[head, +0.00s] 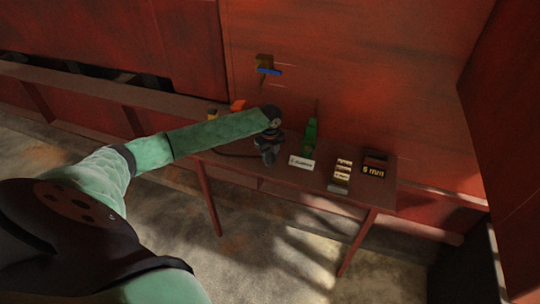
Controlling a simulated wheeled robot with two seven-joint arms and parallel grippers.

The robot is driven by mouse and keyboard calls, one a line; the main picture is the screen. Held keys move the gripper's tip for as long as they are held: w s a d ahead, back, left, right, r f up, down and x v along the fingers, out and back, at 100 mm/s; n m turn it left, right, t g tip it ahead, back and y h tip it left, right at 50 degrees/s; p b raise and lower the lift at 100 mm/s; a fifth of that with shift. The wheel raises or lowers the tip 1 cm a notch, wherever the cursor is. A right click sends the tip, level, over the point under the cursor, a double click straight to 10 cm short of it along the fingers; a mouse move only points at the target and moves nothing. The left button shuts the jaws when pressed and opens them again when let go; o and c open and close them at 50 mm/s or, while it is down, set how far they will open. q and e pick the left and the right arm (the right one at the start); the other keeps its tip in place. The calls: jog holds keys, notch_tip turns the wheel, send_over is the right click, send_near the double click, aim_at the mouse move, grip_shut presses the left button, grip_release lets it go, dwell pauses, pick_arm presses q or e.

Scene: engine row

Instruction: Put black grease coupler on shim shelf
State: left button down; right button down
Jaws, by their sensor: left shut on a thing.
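My left arm reaches in from the left over a narrow red-brown table. My left gripper (269,155) points down above the middle of the table and is shut on a small dark thing. It looks like the black grease coupler, but the gripper hides most of it. A dark box marked "6 mm" (374,164) stands at the table's right end. Left of it is a stepped row of pale labelled pieces (342,175). I cannot tell for sure which of these is the shim shelf. My right gripper is out of view.
An orange thing (238,105) lies behind my arm. A blue and yellow item (267,67) hangs on the red wall. The table's front edge is bare.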

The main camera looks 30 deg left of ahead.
pick_arm(q)
jog(key=c, duration=1.2)
grip_release()
jog(key=shift+f, duration=0.1)
jog(key=shift+o, duration=0.4)
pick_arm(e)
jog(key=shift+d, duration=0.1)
pick_arm(q)
jog(key=shift+r, duration=0.25)
jog(key=shift+r+b, duration=0.3)
jog(key=shift+r, duration=0.1)
notch_tip(320, 180, up, 10)
jog(key=b, duration=0.3)
jog(key=shift+r, duration=0.5)
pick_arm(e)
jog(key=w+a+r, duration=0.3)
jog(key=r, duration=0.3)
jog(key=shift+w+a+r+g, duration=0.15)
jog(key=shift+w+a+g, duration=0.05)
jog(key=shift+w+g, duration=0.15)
pick_arm(q)
jog(key=shift+d+f, duration=0.1)
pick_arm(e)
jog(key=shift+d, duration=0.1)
